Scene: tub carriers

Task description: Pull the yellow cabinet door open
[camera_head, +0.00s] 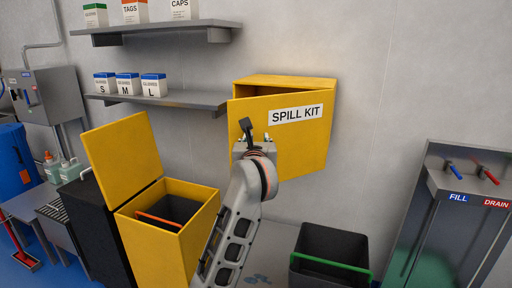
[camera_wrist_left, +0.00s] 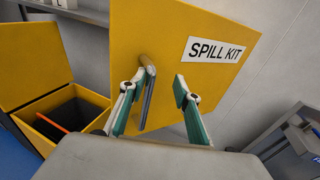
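The yellow cabinet (camera_head: 285,80) hangs on the wall, and its door (camera_head: 300,145), labelled SPILL KIT, stands ajar with its left edge swung out. The door fills much of the left wrist view (camera_wrist_left: 215,25). Its dark bar handle (camera_head: 246,128) is upright near the door's left edge. My left gripper (camera_head: 256,142) is in front of the handle. In the left wrist view its two fingers (camera_wrist_left: 160,80) are spread, with the handle (camera_wrist_left: 149,92) between them, close to the left finger. Whether that finger touches it I cannot tell. My right gripper is in neither view.
An open yellow bin (camera_head: 200,190) with a raised lid stands below left. A dark tub (camera_head: 330,240) with a green bar is below right. A grey shelf (camera_head: 190,98) with boxes is left of the cabinet. A sink unit (camera_head: 455,185) stands far right. The wall right of the cabinet is bare.

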